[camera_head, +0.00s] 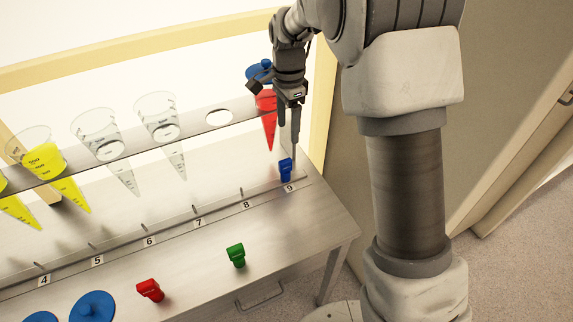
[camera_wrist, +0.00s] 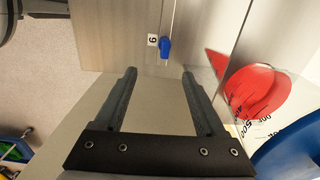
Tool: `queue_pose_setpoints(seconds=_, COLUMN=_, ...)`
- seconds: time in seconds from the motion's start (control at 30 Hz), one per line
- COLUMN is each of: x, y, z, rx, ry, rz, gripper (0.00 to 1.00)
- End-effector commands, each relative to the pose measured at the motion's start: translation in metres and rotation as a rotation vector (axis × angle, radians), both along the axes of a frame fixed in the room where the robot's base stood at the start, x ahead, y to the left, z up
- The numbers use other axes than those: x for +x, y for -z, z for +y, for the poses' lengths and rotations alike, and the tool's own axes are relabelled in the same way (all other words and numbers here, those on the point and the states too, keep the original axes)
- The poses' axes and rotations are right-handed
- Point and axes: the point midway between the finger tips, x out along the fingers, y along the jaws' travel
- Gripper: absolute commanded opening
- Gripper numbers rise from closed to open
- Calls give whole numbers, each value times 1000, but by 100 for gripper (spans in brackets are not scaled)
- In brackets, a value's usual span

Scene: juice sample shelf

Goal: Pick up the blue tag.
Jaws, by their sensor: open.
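The blue tag (camera_head: 285,168) sits at the 9 position, at the right end of the numbered strip, just behind the label 9. In the wrist view the blue tag (camera_wrist: 165,47) shows beyond the fingertips, roughly in line with the gap between them, beside the label 9. My gripper (camera_head: 290,142) points down close to the tag in the head view. In the wrist view my gripper (camera_wrist: 159,74) is open, with nothing between its fingers. I cannot tell how far apart the tag and the fingertips are.
A red-filled cone (camera_head: 269,125) with a blue lid (camera_head: 260,70) hangs right beside my gripper. Clear cones (camera_head: 160,125) and yellow-filled cones stand left along the rack. A green tag (camera_head: 236,255) and a red tag (camera_head: 150,290) lie on the steel table (camera_head: 300,235). Blue lids (camera_head: 92,307) lie front left.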

Motion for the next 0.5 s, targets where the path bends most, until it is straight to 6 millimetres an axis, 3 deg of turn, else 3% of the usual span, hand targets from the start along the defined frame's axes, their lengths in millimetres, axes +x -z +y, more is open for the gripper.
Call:
queue_pose_setpoints(seconds=0.17, x=3, y=15, z=2, rx=-4, ry=18, rz=8, gripper=72)
queue_pose_setpoints(seconds=0.5, x=2, y=86, z=2, rx=-3, ry=17, rz=11, gripper=72)
